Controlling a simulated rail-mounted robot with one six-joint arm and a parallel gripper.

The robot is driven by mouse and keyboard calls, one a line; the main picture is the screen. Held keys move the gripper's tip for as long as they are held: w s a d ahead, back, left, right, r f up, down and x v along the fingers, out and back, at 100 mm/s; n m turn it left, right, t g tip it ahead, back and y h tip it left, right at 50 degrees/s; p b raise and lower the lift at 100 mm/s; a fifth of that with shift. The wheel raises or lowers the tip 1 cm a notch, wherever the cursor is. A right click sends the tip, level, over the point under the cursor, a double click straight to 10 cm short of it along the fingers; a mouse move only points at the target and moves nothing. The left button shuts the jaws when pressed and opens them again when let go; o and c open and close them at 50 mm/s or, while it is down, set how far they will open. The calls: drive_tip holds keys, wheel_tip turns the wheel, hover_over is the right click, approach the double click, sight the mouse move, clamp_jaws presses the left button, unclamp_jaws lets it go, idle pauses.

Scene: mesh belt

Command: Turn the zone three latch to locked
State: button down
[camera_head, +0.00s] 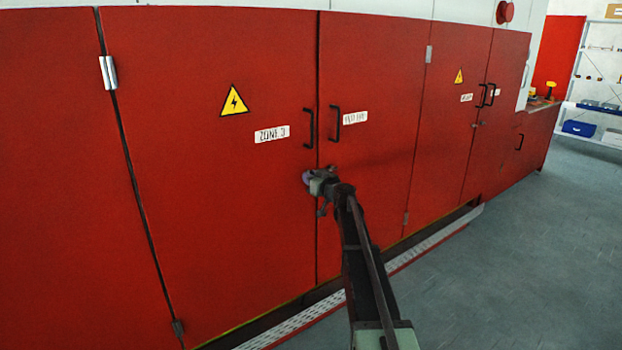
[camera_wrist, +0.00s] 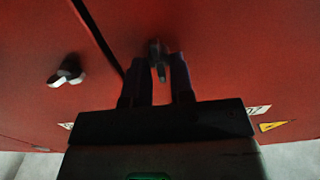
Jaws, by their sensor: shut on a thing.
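The zone three latch (camera_wrist: 156,50) is a small dark metal piece on the red cabinet front, close beside the door seam. In the wrist view it stands between the two fingers of my gripper (camera_wrist: 157,88), which are shut on it. In the head view my gripper (camera_head: 318,183) is at the seam below the door handles and hides the latch. The ZONE 3 label (camera_head: 272,134) is on the door (camera_head: 220,190) left of the seam. The wrist picture is dark, and I cannot read the latch's exact angle.
A second latch (camera_wrist: 67,70) sits across the seam. Black handles (camera_head: 309,127) and (camera_head: 335,122) flank the seam above my gripper. A yellow warning sign (camera_head: 235,101) is on the zone three door. Grey floor (camera_head: 510,260) is clear at the right.

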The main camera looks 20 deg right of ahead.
drive_tip(key=shift+m, duration=0.3)
drive_tip(key=m, duration=1.7)
drive_tip(key=shift+d+f, duration=0.25)
drive_tip(key=c, duration=1.3)
unclamp_jaws()
drive_tip(key=shift+o, duration=0.2)
